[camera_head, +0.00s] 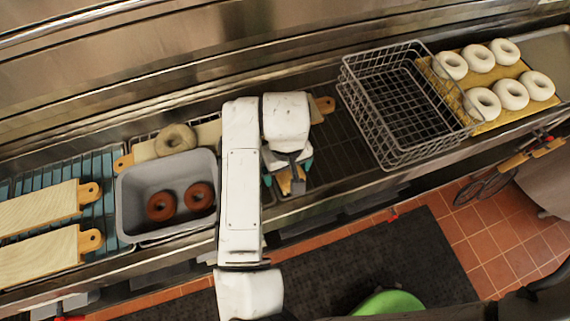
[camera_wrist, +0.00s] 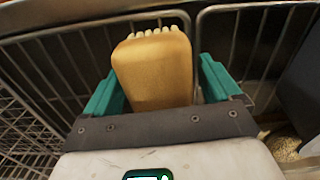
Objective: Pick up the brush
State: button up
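The brush (camera_wrist: 153,72) shows in the wrist view as a tan wooden block with a row of pale bristle tufts along its far edge. My gripper (camera_wrist: 160,85) has its two teal fingers apart, one on each side of the brush. A gap shows between the brush and the right finger; the left finger is close to it, and I cannot tell whether they touch. In the head view, my gripper (camera_head: 288,182) is over the wire rack, and a tan part of the brush (camera_head: 286,184) shows at its fingers. My arm hides the rest.
A grey bin (camera_head: 128,205) with two brown bagels stands left of my arm. Wooden boards (camera_head: 45,207) lie farther left. An empty wire basket (camera_head: 405,105) and a board (camera_head: 487,125) with several pale bagels are to the right. The rack (camera_head: 335,150) beside my gripper is bare.

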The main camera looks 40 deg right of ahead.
jog(key=c, duration=1)
jog(key=shift+r, duration=0.1)
jog(key=shift+r, duration=0.55)
notch_tip(320, 180, up, 2)
jog(key=shift+a+r, duration=0.1)
jog(key=s+a+r+b, duration=0.3)
jog(key=s+a+r, duration=0.3)
jog(key=a+r, duration=0.3)
jog(key=a, duration=0.3)
jog(key=shift+s+a+r+b, duration=0.15)
jog(key=shift+r+b, duration=0.15)
jog(key=shift+b, duration=0.05)
